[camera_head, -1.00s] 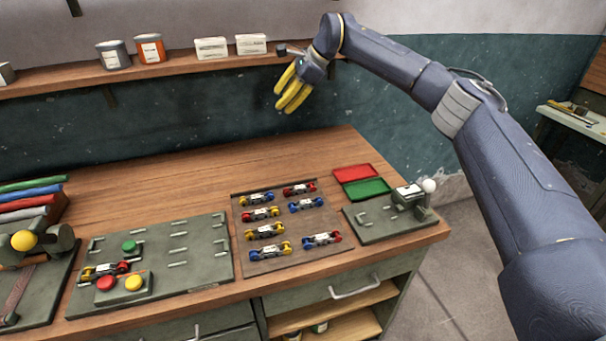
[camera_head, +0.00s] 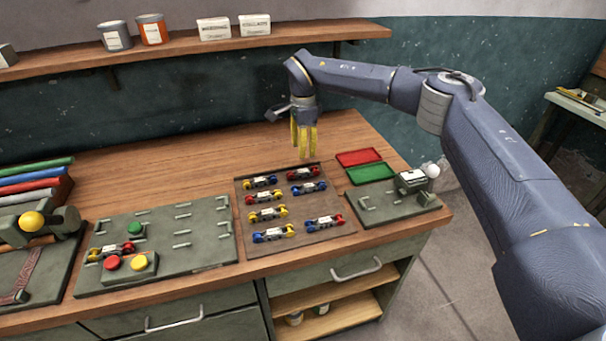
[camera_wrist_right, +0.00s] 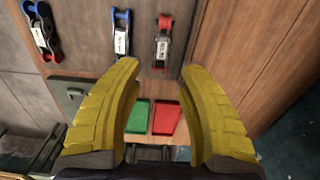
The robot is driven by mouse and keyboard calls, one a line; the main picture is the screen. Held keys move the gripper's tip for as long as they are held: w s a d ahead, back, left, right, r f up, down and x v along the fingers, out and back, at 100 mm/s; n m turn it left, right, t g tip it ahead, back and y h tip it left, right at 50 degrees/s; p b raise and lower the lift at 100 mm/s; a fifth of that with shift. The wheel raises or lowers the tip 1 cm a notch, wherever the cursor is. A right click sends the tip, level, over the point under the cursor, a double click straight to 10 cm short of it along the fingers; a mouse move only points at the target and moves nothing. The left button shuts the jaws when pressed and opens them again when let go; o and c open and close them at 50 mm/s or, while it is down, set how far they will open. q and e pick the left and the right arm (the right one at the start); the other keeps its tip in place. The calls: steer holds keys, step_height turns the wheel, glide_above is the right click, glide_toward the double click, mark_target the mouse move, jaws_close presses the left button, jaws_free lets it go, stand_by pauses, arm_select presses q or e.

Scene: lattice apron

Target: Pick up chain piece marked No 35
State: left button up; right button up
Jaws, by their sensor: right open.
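Several chain pieces lie in two columns on a brown board. They include a red piece (camera_head: 303,174), a blue piece (camera_head: 308,188), a red-and-blue piece (camera_head: 325,223) and a yellow piece (camera_head: 267,214). Each has a white label, too small to read in the head view; I cannot tell which is No 35. My right gripper (camera_head: 304,156) points down, open and empty, above the board's back edge near the red piece. In the right wrist view the red piece (camera_wrist_right: 163,45) lies beyond the open fingertips (camera_wrist_right: 160,70), with the blue piece (camera_wrist_right: 121,33) beside it. My left gripper is not visible.
Red (camera_head: 358,157) and green (camera_head: 370,173) trays lie right of the brown board (camera_head: 299,238), behind a grey fixture (camera_head: 380,214). A grey plate (camera_head: 205,256) with coloured buttons and another chain piece (camera_head: 110,251) is left. A shelf (camera_head: 190,55) runs along the wall. The back bench is clear.

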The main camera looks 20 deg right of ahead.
mark_target(303, 170)
steer(key=shift+w+f, duration=0.15)
steer(key=shift+f, duration=4.85)
steer(key=shift+o, duration=0.2)
jaws_close()
